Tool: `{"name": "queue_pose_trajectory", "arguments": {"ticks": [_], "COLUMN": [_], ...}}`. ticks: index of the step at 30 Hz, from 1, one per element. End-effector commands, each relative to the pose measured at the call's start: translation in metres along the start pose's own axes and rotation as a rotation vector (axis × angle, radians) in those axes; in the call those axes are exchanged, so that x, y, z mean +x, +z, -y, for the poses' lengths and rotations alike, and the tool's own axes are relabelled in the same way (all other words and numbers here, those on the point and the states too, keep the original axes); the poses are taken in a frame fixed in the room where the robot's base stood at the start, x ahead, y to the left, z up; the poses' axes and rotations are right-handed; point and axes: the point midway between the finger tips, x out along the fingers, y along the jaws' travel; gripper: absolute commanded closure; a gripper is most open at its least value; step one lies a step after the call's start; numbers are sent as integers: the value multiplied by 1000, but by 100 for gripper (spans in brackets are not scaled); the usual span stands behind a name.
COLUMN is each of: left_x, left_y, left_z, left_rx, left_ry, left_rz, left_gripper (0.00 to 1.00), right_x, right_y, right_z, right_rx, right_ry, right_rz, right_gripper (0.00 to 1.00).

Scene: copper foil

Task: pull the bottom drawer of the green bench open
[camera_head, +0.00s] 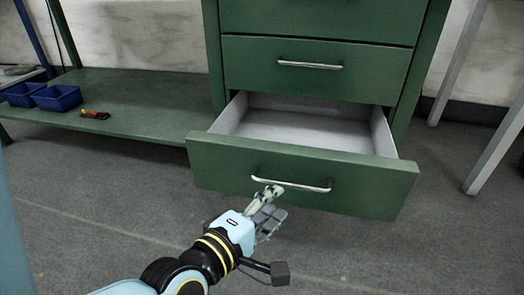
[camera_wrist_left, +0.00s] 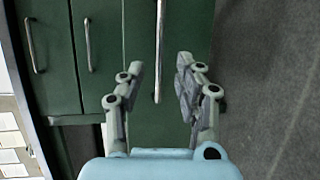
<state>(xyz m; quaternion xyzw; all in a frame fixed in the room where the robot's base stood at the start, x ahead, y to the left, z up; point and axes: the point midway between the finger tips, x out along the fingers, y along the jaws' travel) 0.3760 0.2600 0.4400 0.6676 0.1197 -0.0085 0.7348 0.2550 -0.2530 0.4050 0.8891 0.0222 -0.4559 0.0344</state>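The bottom drawer (camera_head: 300,175) of the green bench stands well open in the head view, and the visible part of its grey inside is empty. Its silver bar handle (camera_head: 300,186) runs across the front. My left gripper (camera_head: 268,198) is at the left part of this handle. In the left wrist view, the fingers of my left gripper (camera_wrist_left: 159,72) are apart, with the handle (camera_wrist_left: 159,45) showing between them and a gap on each side. I cannot tell whether a finger touches the bar. My right gripper is not in view.
The drawer above (camera_head: 315,68) is shut. A low green shelf (camera_head: 150,112) at the left holds blue bins (camera_head: 57,98) and a small orange-and-black tool (camera_head: 95,115). Pale table legs (camera_head: 497,150) stand at the right. The grey floor before the drawer is clear.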

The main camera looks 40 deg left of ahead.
Motion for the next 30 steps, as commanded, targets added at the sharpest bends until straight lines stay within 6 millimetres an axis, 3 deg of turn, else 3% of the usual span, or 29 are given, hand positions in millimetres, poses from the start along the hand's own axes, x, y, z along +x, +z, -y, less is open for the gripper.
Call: {"name": "queue_pose_trajectory", "arguments": {"ticks": [3,7,27,30], "left_x": [-20,-32,-38,-49], "left_y": [0,0,-2,-2], "left_z": [0,0,3,-2], "left_rx": [1,0,6,130], "left_ry": [-1,1,-9,-55], "left_rz": [-1,-1,3,65], "left_gripper": [66,66,66,66], "right_x": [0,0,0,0], "right_y": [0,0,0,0], "right_z": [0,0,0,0], "right_rx": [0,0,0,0], "right_ry": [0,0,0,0], "right_rz": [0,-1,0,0], "right_gripper": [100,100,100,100]}}
